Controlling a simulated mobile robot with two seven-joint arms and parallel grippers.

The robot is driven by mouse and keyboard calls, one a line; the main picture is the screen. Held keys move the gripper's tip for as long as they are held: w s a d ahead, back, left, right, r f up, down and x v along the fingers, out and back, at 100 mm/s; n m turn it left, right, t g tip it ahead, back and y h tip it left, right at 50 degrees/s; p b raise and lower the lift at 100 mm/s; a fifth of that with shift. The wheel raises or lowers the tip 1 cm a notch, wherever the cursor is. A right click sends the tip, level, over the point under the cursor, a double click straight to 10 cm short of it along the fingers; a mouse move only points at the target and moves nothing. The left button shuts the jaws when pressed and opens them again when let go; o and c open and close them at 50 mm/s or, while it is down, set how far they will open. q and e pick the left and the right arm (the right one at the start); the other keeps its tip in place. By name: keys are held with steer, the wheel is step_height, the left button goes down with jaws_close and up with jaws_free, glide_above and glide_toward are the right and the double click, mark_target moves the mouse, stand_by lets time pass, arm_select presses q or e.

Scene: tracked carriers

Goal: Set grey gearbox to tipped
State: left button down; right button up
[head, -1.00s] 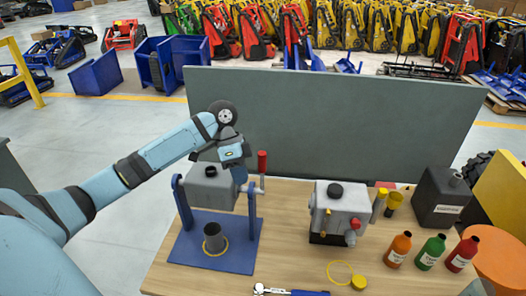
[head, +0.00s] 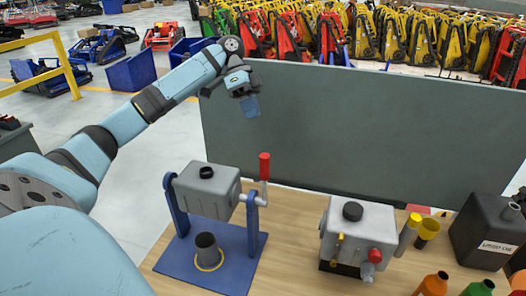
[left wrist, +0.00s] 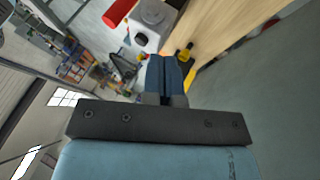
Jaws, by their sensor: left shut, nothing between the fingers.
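The grey gearbox (head: 208,195) hangs between the posts of a blue stand (head: 172,262). Its dark cap faces up and it looks about level. A crank with a red handle (head: 264,166) sticks up at its right side. A dark cup (head: 206,250) with a yellow ring at its foot stands on the stand's base below. My left gripper (head: 250,106) is shut and empty, well above and behind the gearbox, in front of the grey panel. Its blue fingers (left wrist: 168,75) show together in the left wrist view. My right gripper is out of view.
A second grey box (head: 352,232) with a black cap and red knob stands to the right on the wooden table. Yellow-topped pieces, a black canister (head: 484,235) and bottles stand farther right. A tall grey panel (head: 360,130) rises behind the table.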

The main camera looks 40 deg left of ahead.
arm_select(q)
steer(key=s+d+f+p, duration=0.1)
steer(key=s+d+f, duration=0.3)
steer(key=d+f, duration=0.4)
steer(key=shift+d, duration=0.25)
stand_by(0.4)
